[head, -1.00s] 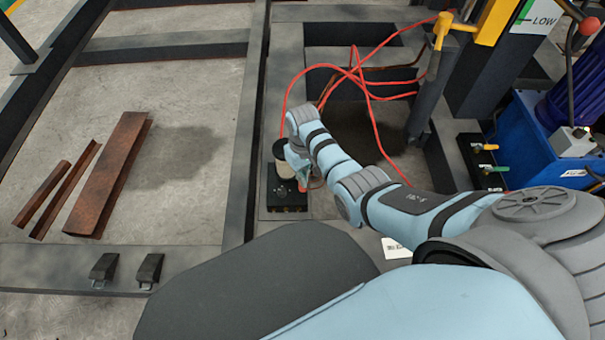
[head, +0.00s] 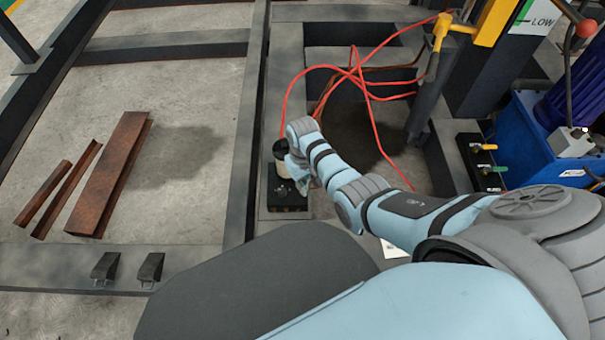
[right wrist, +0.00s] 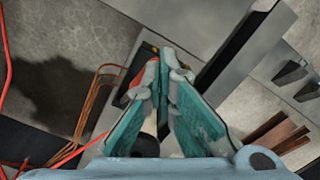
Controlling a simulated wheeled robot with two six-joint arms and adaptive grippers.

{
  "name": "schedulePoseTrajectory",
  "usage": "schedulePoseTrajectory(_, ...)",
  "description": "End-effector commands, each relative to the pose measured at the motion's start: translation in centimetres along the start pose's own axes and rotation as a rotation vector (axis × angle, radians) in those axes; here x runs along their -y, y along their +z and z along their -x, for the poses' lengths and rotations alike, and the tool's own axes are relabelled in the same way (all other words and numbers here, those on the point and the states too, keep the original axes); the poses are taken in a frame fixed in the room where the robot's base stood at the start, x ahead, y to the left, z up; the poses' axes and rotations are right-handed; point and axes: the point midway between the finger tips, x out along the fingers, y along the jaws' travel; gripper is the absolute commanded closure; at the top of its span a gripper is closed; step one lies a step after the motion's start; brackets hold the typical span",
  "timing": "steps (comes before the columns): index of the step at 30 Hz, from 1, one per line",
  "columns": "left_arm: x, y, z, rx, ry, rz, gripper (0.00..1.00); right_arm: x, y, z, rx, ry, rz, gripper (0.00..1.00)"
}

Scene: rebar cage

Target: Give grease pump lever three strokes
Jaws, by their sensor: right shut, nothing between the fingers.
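The grease pump is a black box base (head: 287,199) with a pale, dark-capped cylinder (head: 282,158), standing on the grey frame plate in the head view. My right gripper (head: 302,186) is right beside the cylinder, over the base, and partly overlaps it. In the right wrist view, the teal fingers of the right gripper (right wrist: 164,58) meet at their tips and hold nothing. Part of the dark pump and a red-orange piece (right wrist: 146,56) show behind the fingertips. I cannot make out the lever clearly or tell whether the fingers touch it. My left gripper is not in view.
Red hoses (head: 365,90) loop behind my right arm. A yellow-topped dark post (head: 430,95) and a blue unit (head: 535,145) stand at the right. Rusty steel pieces (head: 108,175) lie on the floor at left. Dark frame beams cross the floor.

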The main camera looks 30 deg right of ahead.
Motion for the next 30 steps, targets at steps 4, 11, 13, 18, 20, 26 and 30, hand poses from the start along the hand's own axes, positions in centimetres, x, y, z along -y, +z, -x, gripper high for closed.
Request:
schedulePoseTrajectory(4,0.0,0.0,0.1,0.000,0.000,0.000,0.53,0.1,0.1,-0.2,0.000,0.000,0.000,1.00)
schedulePoseTrajectory(11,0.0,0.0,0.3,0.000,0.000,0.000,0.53,0.4,0.7,-1.0,-0.001,0.000,0.000,1.00)
schedulePoseTrajectory(13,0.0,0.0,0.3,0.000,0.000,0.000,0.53,0.4,0.7,-1.1,-0.001,0.000,0.000,1.00)
schedulePoseTrajectory(18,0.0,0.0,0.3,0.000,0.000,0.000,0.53,0.4,0.7,-1.1,-0.002,0.000,0.000,1.00)
schedulePoseTrajectory(20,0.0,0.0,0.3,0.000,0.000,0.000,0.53,0.5,0.8,-1.1,-0.001,0.000,0.000,1.00)
schedulePoseTrajectory(26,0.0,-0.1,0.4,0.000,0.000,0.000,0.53,0.7,1.2,-1.9,-0.001,0.000,0.000,1.00)
schedulePoseTrajectory(30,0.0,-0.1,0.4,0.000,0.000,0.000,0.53,0.8,1.4,-2.2,-0.002,0.000,0.000,1.00)
